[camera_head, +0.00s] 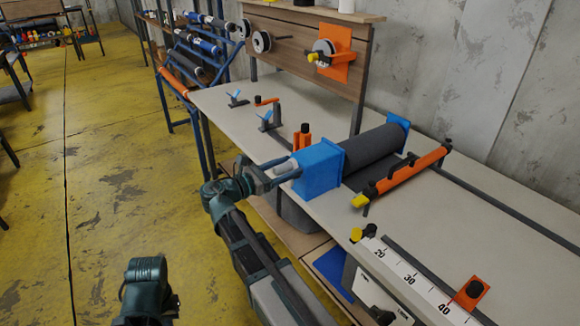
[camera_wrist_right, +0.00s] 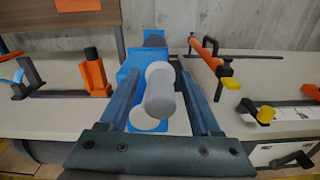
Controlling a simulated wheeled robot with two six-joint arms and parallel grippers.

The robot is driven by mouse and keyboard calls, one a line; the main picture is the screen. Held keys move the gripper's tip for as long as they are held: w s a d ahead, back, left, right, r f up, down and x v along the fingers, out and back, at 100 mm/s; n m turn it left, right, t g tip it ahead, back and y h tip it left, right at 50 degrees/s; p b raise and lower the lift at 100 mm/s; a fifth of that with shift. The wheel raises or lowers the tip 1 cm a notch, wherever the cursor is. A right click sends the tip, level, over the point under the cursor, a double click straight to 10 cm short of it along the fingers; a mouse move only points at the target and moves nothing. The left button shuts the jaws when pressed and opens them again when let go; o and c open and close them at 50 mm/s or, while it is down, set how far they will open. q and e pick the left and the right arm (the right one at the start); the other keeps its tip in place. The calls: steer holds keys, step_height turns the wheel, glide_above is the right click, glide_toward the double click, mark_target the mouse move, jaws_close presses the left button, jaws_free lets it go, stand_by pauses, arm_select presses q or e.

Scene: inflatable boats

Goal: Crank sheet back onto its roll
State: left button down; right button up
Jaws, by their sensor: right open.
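The dark roll (camera_head: 368,150) lies across the bench between two blue end brackets (camera_head: 318,170). A strip of dark sheet (camera_head: 362,180) shows below the roll, by an orange bar with a yellow end (camera_head: 408,175). The pale grey crank handle (camera_wrist_right: 160,92) points out of the near blue bracket toward my right wrist camera. My right gripper (camera_head: 278,172) is open at that bracket. In the right wrist view its two fingers stand on either side of the handle, with gaps visible. A dark arm part of mine is at the bottom left; no left gripper fingers show.
The bench top (camera_head: 235,115) has small clamps and an orange holder (camera_head: 302,136) left of the bracket. A white ruler (camera_head: 415,285) and an orange stop (camera_head: 470,292) lie toward the front right. A wooden back panel (camera_head: 290,45) stands behind. Yellow floor (camera_head: 110,160) is clear at left.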

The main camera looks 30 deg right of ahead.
steer(key=shift+d, duration=0.5)
jaws_close()
stand_by(1.2)
